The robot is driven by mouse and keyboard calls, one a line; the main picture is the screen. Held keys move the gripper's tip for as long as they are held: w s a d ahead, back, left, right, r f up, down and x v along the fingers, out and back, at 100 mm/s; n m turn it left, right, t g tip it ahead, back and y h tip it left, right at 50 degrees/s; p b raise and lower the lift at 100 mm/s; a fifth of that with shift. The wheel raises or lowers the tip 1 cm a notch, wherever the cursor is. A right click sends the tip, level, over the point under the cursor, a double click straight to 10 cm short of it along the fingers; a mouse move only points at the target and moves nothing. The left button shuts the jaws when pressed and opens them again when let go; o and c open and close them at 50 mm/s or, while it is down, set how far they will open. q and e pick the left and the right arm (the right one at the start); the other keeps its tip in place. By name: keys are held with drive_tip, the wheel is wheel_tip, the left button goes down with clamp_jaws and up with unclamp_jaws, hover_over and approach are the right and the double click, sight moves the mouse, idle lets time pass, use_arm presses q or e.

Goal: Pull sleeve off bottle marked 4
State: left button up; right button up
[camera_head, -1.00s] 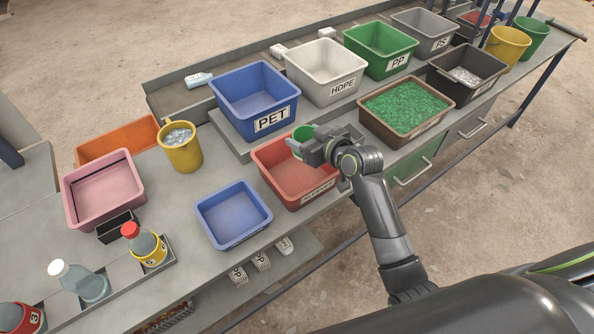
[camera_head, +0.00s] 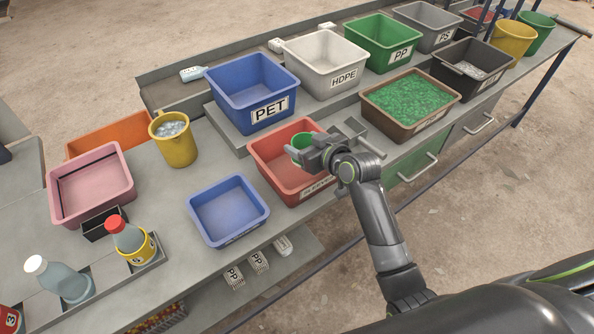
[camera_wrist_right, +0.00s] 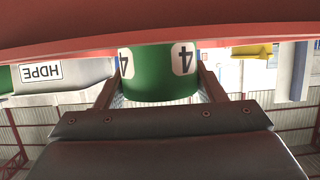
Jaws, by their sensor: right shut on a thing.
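My right gripper (camera_head: 306,152) is shut on a green sleeve (camera_head: 302,140) over the red bin (camera_head: 263,163) with a white label. In the right wrist view the green sleeve (camera_wrist_right: 160,80) shows two white patches with a black 4, between the two fingers. No bottle shows in it, and a red wall hides its far part. A clear bottle with a white cap (camera_head: 68,284) stands bare at the lower left. Next to it is a bottle with a red cap (camera_head: 122,235) in a yellow sleeve (camera_head: 143,252). My left gripper is out of view.
A red sleeve marked 3 (camera_head: 10,318) is cut off at the lower left. The PET bin (camera_head: 235,115) and the brown bin (camera_head: 385,121) stand close by.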

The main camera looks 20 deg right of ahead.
drive_tip(key=o, duration=0.8)
drive_tip(key=shift+o, duration=0.2)
drive_tip(key=shift+s+r, duration=0.1)
drive_tip(key=b+v, duration=0.1)
drive_tip(key=v, duration=1.6)
drive_tip(key=shift+d, duration=0.1)
